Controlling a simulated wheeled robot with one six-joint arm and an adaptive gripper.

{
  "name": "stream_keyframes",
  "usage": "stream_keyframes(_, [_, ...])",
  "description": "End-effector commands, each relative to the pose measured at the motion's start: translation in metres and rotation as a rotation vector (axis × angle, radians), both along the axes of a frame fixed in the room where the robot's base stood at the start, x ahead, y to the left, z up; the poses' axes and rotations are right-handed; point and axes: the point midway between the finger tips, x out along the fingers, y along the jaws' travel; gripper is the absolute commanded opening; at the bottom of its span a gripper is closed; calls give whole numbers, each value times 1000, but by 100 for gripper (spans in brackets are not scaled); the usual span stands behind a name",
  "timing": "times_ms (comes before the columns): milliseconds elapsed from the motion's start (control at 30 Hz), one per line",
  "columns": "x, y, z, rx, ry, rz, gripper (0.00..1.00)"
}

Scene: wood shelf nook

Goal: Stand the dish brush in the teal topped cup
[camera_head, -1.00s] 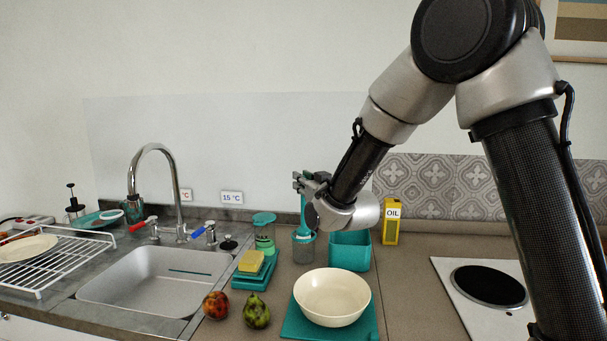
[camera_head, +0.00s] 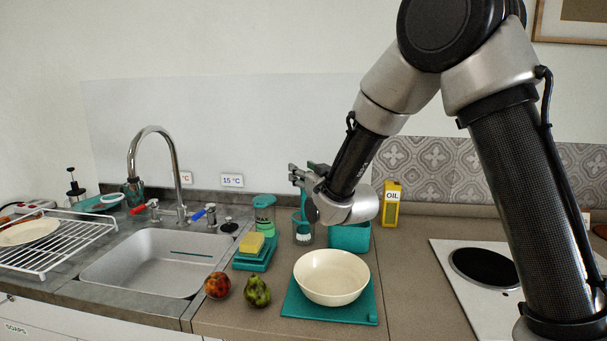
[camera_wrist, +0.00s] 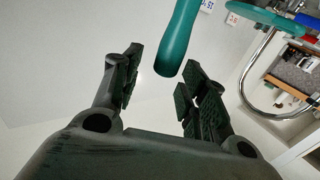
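The dish brush has a teal handle (camera_wrist: 180,38) and a head with white bristles (camera_head: 303,239). It looks upright, with its head down in the clear cup with the teal top (camera_head: 296,229), behind the bowl. My gripper (camera_head: 300,174) is above the cup, at the handle's upper end. In the wrist view my gripper (camera_wrist: 162,72) has its fingers spread, and the rounded handle end lies between and beyond the tips, with a visible gap on each side. My wrist hides part of the cup's right side.
A green MAX container (camera_head: 264,213) stands left of the cup, and a teal box (camera_head: 350,237) stands right. A cream bowl (camera_head: 331,275) on a teal board (camera_head: 352,312), two fruits and a yellow sponge (camera_head: 251,243) are in front. The sink (camera_head: 150,262) lies left.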

Motion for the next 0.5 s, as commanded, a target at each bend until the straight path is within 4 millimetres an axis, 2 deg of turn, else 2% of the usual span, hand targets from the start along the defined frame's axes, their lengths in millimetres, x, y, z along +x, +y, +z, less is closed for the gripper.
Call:
stream_keyframes(267, [-3, -1, 0, 0, 0, 0, 43])
stream_keyframes(367, [-13, -6, 0, 0, 0, 0, 43])
stream_keyframes(500, [-40, -18, 0, 0, 0, 0, 43])
